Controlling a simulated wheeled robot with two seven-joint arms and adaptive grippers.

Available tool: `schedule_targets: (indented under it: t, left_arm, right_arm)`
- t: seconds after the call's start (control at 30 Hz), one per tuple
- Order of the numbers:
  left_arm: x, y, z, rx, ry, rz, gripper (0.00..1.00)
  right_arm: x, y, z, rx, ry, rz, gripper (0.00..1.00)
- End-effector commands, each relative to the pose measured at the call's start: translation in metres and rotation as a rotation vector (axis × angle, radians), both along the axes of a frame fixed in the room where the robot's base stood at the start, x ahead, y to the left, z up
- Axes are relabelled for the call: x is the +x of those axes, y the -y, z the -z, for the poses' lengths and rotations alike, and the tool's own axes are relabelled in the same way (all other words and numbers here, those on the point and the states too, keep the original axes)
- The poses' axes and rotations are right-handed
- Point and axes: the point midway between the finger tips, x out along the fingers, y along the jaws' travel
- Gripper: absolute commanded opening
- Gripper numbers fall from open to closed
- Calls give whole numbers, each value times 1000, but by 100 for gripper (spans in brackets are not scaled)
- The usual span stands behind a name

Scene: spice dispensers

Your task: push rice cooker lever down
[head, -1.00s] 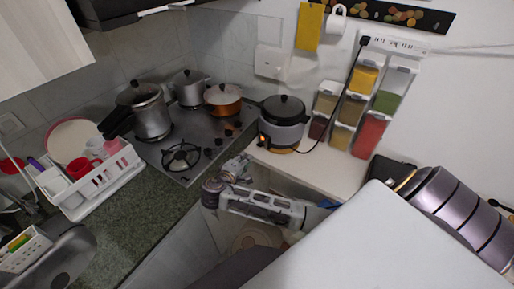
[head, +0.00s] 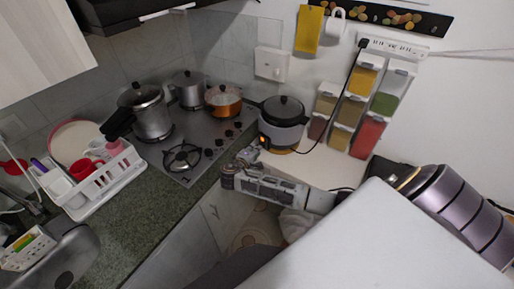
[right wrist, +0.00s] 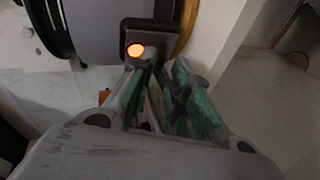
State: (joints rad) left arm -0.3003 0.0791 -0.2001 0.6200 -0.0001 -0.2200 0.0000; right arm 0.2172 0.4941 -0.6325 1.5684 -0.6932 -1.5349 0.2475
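The rice cooker (head: 281,136) is grey with a black lid and stands on the pale counter beside the stove. On its front is a dark panel (right wrist: 128,32) with a glowing orange light (right wrist: 136,50); the light also shows in the head view (head: 264,140). A small grey lever (right wrist: 148,54) sits beside the light, partly hidden by my fingertips. My right gripper (head: 249,156) is at the cooker's front. In the right wrist view its fingers (right wrist: 153,68) come together just below the lever, looking shut and empty. I cannot tell whether they touch it. My left gripper is not in view.
The stove (head: 206,140) with several pots lies left of the cooker. A black cord (head: 327,127) runs from the cooker to a wall power strip (head: 394,47). Spice dispensers (head: 367,138) hang right of the cooker. A white dish rack (head: 100,185) stands at far left.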

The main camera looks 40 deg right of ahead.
Motion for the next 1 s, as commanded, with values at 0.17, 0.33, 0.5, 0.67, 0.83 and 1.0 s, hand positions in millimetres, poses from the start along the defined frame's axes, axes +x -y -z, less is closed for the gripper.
schedule_targets:
  t: [0.17,0.33,0.5,0.67,0.83,1.0]
  left_arm:
    - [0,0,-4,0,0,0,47]
    - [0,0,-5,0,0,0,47]
    - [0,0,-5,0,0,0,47]
    - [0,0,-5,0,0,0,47]
    - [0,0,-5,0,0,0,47]
    - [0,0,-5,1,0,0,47]
  right_arm:
    - [9,15,5,-1,0,0,19]
    - [14,23,9,0,0,0,19]
    - [16,26,11,1,1,-1,19]
    - [16,26,11,1,1,-1,19]
    - [16,26,11,0,1,0,7]
    - [16,25,11,0,1,0,0]
